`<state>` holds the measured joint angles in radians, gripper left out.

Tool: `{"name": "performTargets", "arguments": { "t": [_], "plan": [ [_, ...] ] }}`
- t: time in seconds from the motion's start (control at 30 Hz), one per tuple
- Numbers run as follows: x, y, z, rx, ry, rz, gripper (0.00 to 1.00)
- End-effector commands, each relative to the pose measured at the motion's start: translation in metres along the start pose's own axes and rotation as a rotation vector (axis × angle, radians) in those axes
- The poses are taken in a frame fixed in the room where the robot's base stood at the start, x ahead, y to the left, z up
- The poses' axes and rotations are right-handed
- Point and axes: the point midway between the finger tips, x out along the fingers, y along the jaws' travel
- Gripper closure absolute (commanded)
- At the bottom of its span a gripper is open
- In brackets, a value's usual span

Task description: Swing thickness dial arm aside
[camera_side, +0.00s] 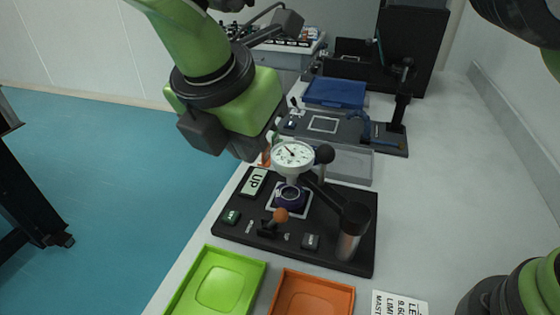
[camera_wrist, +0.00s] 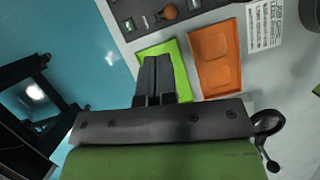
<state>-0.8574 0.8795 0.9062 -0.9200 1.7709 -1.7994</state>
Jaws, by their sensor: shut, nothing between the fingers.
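The white round thickness dial (camera_side: 293,156) sits over the dark measuring stage (camera_side: 290,196) on a black base plate (camera_side: 348,258). Its black dial arm (camera_side: 323,190) runs from the dial to a post with a black cap (camera_side: 354,220) at the right of the plate. A black ball knob (camera_side: 325,154) stands beside the dial. My gripper (camera_side: 267,158) is behind and left of the dial in the side view, its tips partly hidden there; I cannot tell whether it touches anything. In the wrist view my gripper (camera_wrist: 156,60) is shut and empty, with the green tray behind it.
A green tray (camera_side: 254,284) and an orange tray (camera_side: 345,297) lie in front of the plate, with a printed card (camera_side: 399,304) to their right. A grey tray (camera_side: 349,165), a blue case (camera_side: 336,92) and another black fixture (camera_side: 394,138) stand farther back.

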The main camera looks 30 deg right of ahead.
Motion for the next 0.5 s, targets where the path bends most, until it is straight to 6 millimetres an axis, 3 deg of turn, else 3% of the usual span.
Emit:
{"name": "performTargets", "arguments": {
  "t": [0.17,0.5],
  "plan": [
    [0.024,-0.001,0.001,0.001,0.0,-0.006,1.0],
    [0.097,-0.001,0.001,0.004,0.002,-0.005,1.0]
  ]
}}
